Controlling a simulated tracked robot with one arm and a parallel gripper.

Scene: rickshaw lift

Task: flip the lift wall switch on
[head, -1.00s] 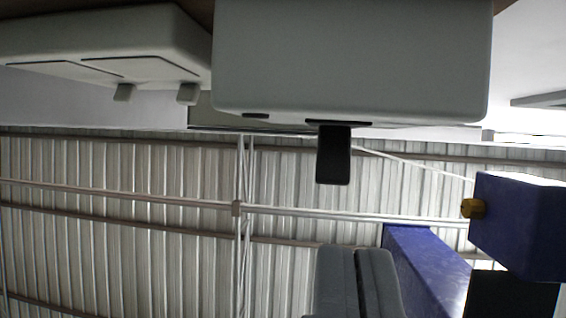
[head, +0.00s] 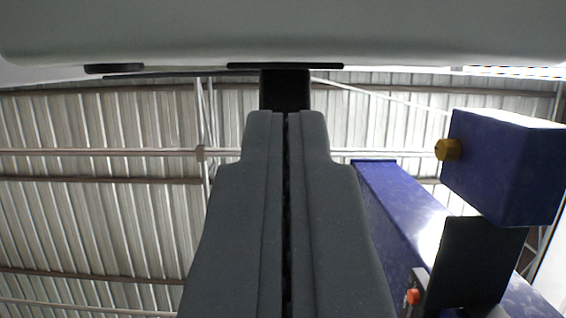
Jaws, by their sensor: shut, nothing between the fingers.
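The wall switch is a pale grey box (head: 285,30) across the top of the head view, with a black lever (head: 285,88) sticking down from a dark slot in its lower edge. My gripper (head: 286,114) is shut and empty, its two dark grey fingers pressed together. The fingertips lie in line with the lever and cover its lower end in the picture. Whether they touch the lever or are just in front of it, I cannot tell.
A second dark slot (head: 114,69) shows on the box edge to the left. At the right are a blue beam (head: 400,205) and a blue block (head: 505,165) with a yellow knob (head: 448,150). Corrugated metal sheeting with pipes fills the background.

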